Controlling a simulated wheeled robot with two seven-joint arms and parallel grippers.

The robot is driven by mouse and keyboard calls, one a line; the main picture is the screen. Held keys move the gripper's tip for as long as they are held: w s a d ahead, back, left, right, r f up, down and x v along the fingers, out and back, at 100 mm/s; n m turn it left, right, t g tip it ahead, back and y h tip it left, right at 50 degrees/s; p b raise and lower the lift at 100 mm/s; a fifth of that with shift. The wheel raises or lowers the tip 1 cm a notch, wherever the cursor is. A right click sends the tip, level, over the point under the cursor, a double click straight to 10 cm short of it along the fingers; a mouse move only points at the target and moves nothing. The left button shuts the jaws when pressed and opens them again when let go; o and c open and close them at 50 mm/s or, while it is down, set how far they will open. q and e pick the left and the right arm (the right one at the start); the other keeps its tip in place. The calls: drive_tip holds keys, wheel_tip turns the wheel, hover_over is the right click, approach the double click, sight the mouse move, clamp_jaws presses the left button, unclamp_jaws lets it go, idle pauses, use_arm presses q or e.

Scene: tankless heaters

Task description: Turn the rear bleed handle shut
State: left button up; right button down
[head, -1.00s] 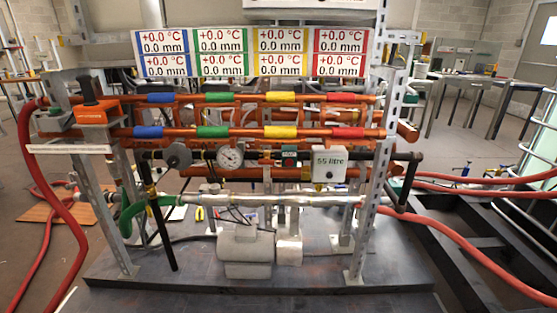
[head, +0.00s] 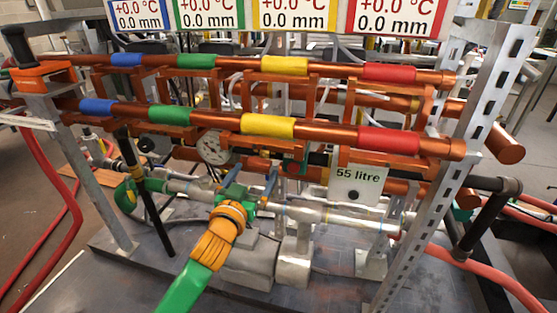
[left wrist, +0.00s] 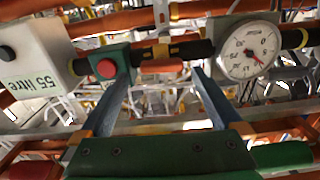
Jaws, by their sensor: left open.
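I cannot pick out the rear bleed handle with certainty in either view. My left gripper (head: 242,178) is at the end of a green and orange arm in the head view, in front of the lower pipes and below the gauge. Its blue fingers are apart and nothing shows between them. In the left wrist view the open fingers (left wrist: 162,82) point at a black pipe (left wrist: 145,53) between a green box with a red button (left wrist: 106,67) and a round gauge (left wrist: 249,51). Whether a finger touches the green box is unclear. My right gripper is not in view.
Copper pipes (head: 343,135) with coloured bands cross above the gripper. The 55 litre box (head: 357,184) hangs to its right. A slotted metal post (head: 452,185) stands farther right, beside a black bent pipe (head: 487,222). A black-handled orange box (head: 40,75) is at left.

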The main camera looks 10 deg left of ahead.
sight(258, 166)
use_arm(q)
drive_tip(key=w, duration=0.3)
drive_tip(key=shift+w+f+b, duration=0.1)
drive_tip(key=shift+w+b, duration=0.25)
drive_tip(key=shift+w, duration=0.55)
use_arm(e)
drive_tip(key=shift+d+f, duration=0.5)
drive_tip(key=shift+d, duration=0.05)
